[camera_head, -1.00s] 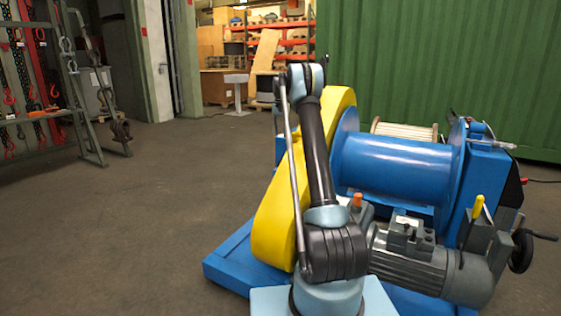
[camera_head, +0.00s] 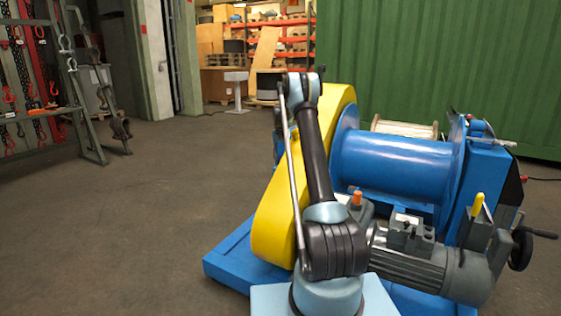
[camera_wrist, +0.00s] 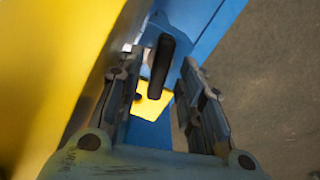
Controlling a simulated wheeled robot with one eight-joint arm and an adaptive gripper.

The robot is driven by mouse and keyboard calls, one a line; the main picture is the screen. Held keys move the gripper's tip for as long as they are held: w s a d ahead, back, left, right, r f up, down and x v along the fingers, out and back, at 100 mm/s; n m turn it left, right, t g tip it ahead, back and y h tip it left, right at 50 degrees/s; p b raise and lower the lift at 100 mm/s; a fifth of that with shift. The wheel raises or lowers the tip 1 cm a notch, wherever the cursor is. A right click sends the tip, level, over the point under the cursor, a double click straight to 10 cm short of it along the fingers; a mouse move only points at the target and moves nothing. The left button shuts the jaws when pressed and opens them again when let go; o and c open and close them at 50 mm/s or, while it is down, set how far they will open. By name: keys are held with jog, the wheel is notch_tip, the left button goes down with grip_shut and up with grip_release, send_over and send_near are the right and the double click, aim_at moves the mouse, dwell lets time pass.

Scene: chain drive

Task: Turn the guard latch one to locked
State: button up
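The yellow chain guard (camera_head: 273,220) stands on the left side of the blue winch in the head view. It also fills the left of the wrist view (camera_wrist: 45,80). In the wrist view a dark, elongated handle (camera_wrist: 163,62), which looks like a guard latch, stands out by a blue part. I cannot tell which latch it is. My gripper (camera_wrist: 159,80) is open, its two fingers on either side of the handle with visible gaps. Contact is not visible. In the head view my gripper is hidden behind my arm and the guard.
The blue winch drum (camera_head: 395,165) and grey motor (camera_head: 407,268) lie to the right of my arm. A blue base frame (camera_head: 230,258) extends under the guard. A chain rack (camera_head: 45,105) stands far left. The floor between is clear.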

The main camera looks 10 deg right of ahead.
jog(key=shift+f, duration=0.6)
grip_shut()
jog(key=shift+n, duration=0.8)
grip_release()
